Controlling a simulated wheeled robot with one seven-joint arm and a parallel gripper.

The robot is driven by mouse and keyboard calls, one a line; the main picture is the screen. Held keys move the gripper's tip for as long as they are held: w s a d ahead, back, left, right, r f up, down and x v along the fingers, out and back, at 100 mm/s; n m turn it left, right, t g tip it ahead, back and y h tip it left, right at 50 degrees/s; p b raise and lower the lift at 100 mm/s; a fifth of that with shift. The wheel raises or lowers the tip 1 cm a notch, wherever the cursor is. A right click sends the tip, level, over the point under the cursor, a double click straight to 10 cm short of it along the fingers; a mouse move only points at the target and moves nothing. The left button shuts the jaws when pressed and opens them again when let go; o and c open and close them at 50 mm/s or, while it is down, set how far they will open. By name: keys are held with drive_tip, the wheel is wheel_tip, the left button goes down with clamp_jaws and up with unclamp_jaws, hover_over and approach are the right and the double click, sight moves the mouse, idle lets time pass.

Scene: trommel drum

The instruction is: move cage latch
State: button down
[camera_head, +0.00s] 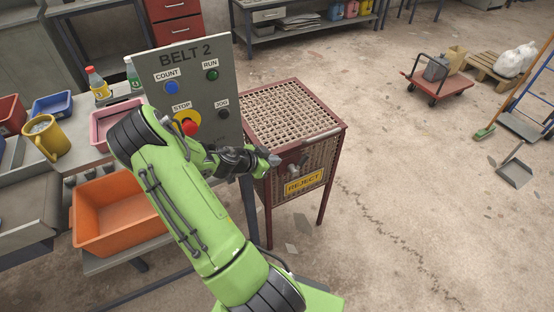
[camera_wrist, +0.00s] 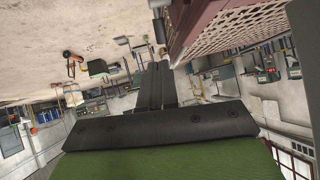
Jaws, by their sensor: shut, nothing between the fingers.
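A reject cage (camera_head: 292,112) with a dark red frame and mesh sides stands on legs in the middle of the head view. A grey metal piece that looks like the latch (camera_head: 293,169) sits on its front face, above the yellow REJECT sign (camera_head: 304,182). My gripper (camera_head: 273,159) is shut and empty, close in front of the cage's front face, just left of that piece. I cannot tell whether they touch. In the wrist view my shut fingers (camera_wrist: 155,85) point away, and the cage (camera_wrist: 235,30) shows at the upper right. The latch is not clear there.
The grey BELT 2 panel (camera_head: 195,95) with buttons stands left of the cage, close behind my arm. An orange bin (camera_head: 105,212) and a pink tray (camera_head: 112,118) are at the left. The floor right of the cage is clear up to a red trolley (camera_head: 440,80).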

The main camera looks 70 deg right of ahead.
sight(302, 160)
drive_tip(key=x, duration=1.4)
drive_tip(key=shift+d+b, duration=0.1)
drive_tip(key=shift+b, duration=0.3)
drive_tip(key=shift+s+d, duration=0.1)
